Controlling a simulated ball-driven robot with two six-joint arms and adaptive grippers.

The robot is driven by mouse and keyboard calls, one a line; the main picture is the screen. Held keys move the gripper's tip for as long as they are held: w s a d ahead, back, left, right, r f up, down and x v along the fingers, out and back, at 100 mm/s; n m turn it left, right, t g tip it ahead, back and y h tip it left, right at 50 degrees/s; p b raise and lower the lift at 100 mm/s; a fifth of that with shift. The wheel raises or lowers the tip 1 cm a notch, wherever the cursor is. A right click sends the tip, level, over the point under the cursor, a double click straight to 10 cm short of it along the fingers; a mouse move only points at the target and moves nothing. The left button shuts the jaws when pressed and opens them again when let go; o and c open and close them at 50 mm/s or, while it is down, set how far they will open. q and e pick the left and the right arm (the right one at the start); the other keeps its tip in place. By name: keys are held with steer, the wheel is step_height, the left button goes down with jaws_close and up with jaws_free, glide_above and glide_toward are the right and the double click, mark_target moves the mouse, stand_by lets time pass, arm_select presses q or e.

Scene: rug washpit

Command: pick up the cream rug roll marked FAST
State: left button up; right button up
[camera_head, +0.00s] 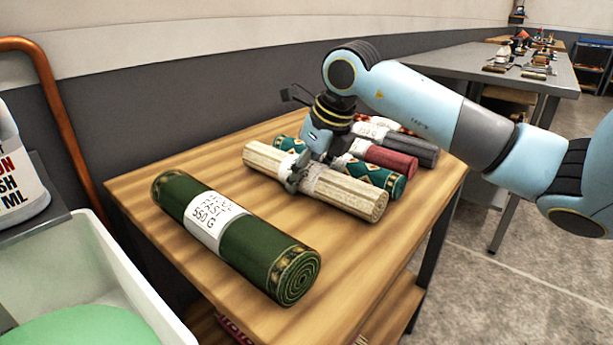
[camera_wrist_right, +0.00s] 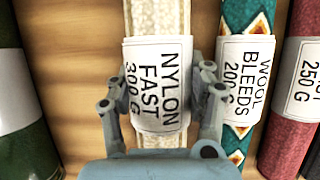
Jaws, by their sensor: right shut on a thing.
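The cream rug roll (camera_head: 345,192) lies on the wooden table, and its label in the right wrist view (camera_wrist_right: 158,80) reads NYLON FAST 300 G. My right gripper (camera_head: 300,178) is over its middle, with one finger on each side of the roll, shut on it at the label. In the right wrist view the fingers (camera_wrist_right: 160,95) flank the label. The roll looks at or very near table height; I cannot tell whether it is clear of the top. In the head view the gripper hides the label. My left gripper is not in view.
A green roll (camera_head: 260,250) lies in front on the table (camera_head: 135,190). A teal patterned roll (camera_head: 375,178), labelled WOOL BLEEDS, lies close behind the cream roll, then a red roll (camera_head: 393,160) and a grey roll (camera_head: 420,150). A white tub (camera_head: 130,265) stands at the left.

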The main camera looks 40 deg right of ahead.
steer(key=shift+c, duration=0.7)
steer(key=shift+r, duration=0.3)
step_height(320, 180, up, 4)
steer(key=shift+f+p, duration=0.1)
steer(key=shift+p, duration=0.45)
steer(key=s+r, duration=0.1)
steer(key=s+d+r+p, duration=0.1)
steer(key=s, duration=0.1)
steer(key=s+p, duration=0.1)
steer(key=shift+s+d+r, duration=0.3)
steer(key=shift+d+r, duration=0.1)
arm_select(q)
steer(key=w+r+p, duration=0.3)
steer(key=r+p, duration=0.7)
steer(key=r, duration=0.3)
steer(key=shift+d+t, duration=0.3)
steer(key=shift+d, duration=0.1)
arm_select(e)
steer(key=s+d+r, duration=0.2)
steer(key=s+r, duration=0.2)
steer(key=s, duration=0.2)
steer(key=shift+s, duration=0.25)
